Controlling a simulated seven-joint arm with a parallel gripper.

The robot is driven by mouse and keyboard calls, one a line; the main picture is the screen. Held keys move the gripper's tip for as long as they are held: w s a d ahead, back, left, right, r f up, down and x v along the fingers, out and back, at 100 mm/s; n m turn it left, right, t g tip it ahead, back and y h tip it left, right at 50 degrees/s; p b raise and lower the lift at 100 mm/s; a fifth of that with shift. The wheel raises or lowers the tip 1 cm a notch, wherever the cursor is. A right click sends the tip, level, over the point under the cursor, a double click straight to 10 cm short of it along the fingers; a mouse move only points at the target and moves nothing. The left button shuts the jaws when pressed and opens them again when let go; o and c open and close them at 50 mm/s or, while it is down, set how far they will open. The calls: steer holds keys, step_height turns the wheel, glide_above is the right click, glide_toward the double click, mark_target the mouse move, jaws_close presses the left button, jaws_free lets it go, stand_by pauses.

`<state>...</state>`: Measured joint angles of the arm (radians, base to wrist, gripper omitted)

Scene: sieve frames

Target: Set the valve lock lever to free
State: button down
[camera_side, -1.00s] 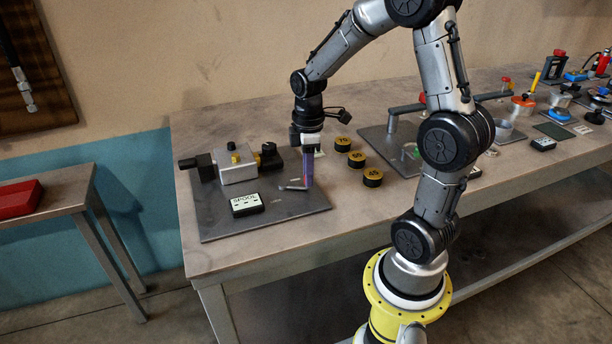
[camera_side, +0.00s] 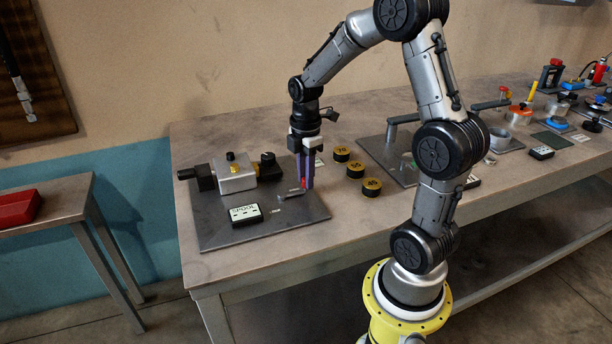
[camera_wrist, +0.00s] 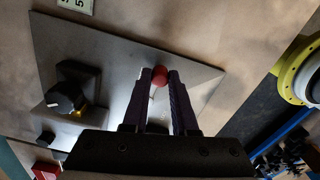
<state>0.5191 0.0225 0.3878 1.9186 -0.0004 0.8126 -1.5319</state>
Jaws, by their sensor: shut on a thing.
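The lock lever (camera_side: 291,194) is a short grey arm on the dark metal plate (camera_side: 222,237), with a red ball knob at its end. In the wrist view the red knob (camera_wrist: 159,76) sits between my two purple fingertips. My gripper (camera_side: 305,184) points down and is shut on the knob, at the plate's right side. The fingers hide part of the knob in the side view. A valve block (camera_side: 235,172) with brass fittings and black ends stands at the back of the plate.
A box labelled SPOOL (camera_side: 245,214) sits on the plate left of the lever. Several black and yellow discs (camera_side: 371,187) stand on the bench right of the plate. Another plate with fixtures (camera_side: 386,151) lies farther right. The bench in front is clear.

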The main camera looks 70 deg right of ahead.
steer(key=c, duration=0.7)
jaws_free()
steer(key=shift+r, duration=0.1)
step_height(320, 180, up, 14)
steer(key=shift+f, duration=0.2)
